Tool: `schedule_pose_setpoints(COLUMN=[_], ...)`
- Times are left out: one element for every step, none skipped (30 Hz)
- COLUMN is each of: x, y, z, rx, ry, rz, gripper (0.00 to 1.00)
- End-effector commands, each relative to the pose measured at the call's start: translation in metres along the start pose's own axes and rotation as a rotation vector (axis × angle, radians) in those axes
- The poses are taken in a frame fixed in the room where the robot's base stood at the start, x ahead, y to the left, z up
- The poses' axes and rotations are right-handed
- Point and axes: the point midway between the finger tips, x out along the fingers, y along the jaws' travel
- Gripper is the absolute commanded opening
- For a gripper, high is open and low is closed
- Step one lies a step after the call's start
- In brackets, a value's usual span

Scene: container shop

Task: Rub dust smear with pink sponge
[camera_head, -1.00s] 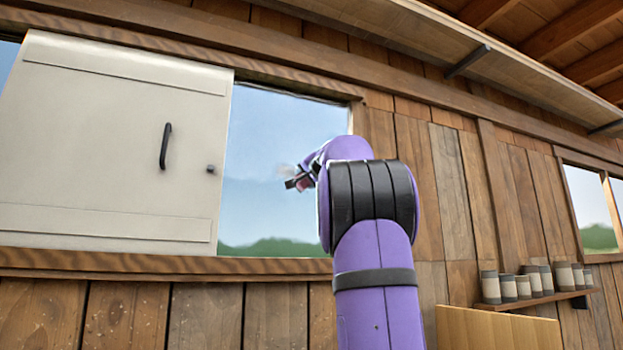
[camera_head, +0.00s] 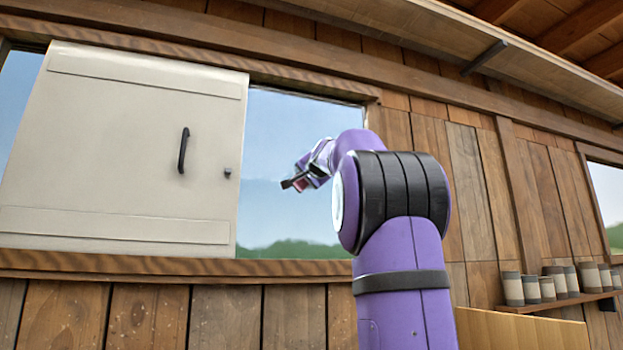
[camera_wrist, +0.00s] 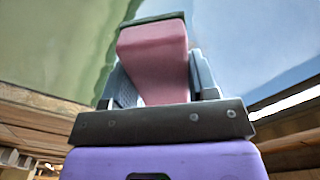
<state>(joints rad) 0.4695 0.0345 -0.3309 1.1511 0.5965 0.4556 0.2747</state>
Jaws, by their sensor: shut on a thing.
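The pink sponge (camera_wrist: 155,55) is held between the two grey fingers of my gripper (camera_wrist: 158,80), with a dark green layer along its far edge. In the head view the sponge (camera_head: 301,184) shows as a small pink patch at my gripper (camera_head: 288,184), in front of the window pane (camera_head: 275,130). The sponge's far edge is close to the glass in the wrist view; I cannot tell whether it touches. I cannot make out a clear dust smear on the pane now; the gripper may cover part of it.
A large cream panel (camera_head: 110,150) with a black handle (camera_head: 183,150) and a small knob covers the window's left part. A wooden sill (camera_head: 180,266) runs below. Several cups stand on a small shelf (camera_head: 560,302) at right. A long shelf hangs above.

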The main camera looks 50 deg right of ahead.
Motion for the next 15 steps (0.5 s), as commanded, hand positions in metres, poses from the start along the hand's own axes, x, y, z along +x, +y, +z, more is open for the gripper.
schedule_pose_setpoints(x=[0.000,0.000,0.000,0.000,0.000,0.001,0.001,0.001,0.001,0.001,0.001,0.002,0.002,0.002,0.002], y=[-0.001,-0.001,-0.002,-0.003,-0.004,-0.006,-0.008,-0.010,-0.012,-0.014,-0.015,-0.018,-0.019,-0.020,-0.022], z=[0.001,0.001,0.002,0.003,0.004,0.006,0.008,0.010,0.012,0.013,0.015,0.018,0.019,0.021,0.022], rx=[0.000,0.001,0.001,0.002,0.001,0.000,0.001,0.000,0.000,0.001,0.000,0.001,0.000,0.000,0.000], ry=[0.000,0.000,0.000,-0.001,-0.001,-0.001,-0.001,-0.001,0.000,0.000,0.000,-0.001,-0.001,-0.001,-0.001], rz=[-0.001,-0.001,-0.001,-0.001,-0.002,-0.002,-0.002,-0.002,-0.002,-0.003,-0.003,-0.003,-0.002,-0.002,-0.001], gripper=[0.35,0.35,0.35,0.35,0.35,0.35,0.35,0.35,0.35,0.35,0.35,0.35,0.35,0.35,0.35])
